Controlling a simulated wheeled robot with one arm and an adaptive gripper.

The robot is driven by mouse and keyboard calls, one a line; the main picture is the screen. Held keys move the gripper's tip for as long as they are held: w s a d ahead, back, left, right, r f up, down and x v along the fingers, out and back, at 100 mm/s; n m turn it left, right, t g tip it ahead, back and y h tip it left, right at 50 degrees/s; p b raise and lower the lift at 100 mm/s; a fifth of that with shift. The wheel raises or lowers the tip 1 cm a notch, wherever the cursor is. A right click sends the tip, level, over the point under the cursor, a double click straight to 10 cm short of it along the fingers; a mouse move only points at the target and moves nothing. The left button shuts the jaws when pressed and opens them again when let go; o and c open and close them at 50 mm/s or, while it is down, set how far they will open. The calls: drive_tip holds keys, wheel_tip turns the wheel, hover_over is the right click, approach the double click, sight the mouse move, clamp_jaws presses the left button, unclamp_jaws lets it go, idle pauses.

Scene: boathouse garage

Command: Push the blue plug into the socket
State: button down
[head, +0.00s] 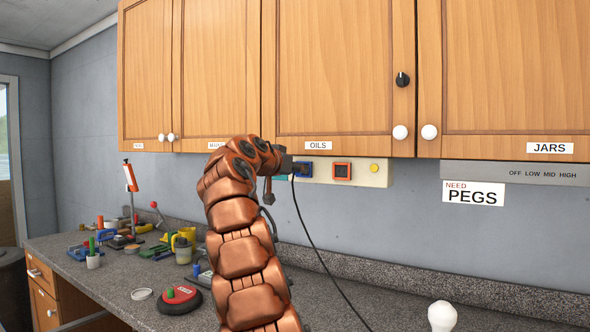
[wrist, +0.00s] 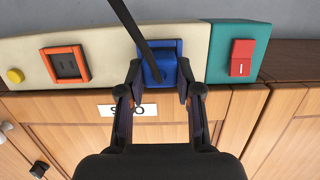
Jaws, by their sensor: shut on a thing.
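The blue plug (wrist: 157,72) sits between the two fingertips of my gripper (wrist: 159,80) in the wrist view, with a black cable running from it. The blue-framed socket (wrist: 178,46) is directly behind the plug on a cream panel. The plug overlaps the frame, and I cannot tell how deep it sits. In the head view my gripper (head: 288,164) is at the blue socket (head: 305,169) under the OILS cabinet, and it hides the plug. The cable hangs down to the right of my arm.
An orange-framed socket (head: 342,172) and a yellow button (head: 374,168) share the cream panel (head: 384,179). A teal box with a red switch (wrist: 242,58) adjoins it in the wrist view. Wooden cabinets (head: 337,75) are just above. The counter (head: 125,290) holds several tools at left.

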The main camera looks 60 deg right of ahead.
drive_tip(key=shift+d, duration=0.15)
drive_tip(key=c, duration=0.7)
unclamp_jaws()
drive_tip(key=a+r, duration=0.2)
drive_tip(key=a, duration=0.9)
drive_tip(key=shift+s+a+r, duration=0.2)
drive_tip(key=shift+a, duration=0.15)
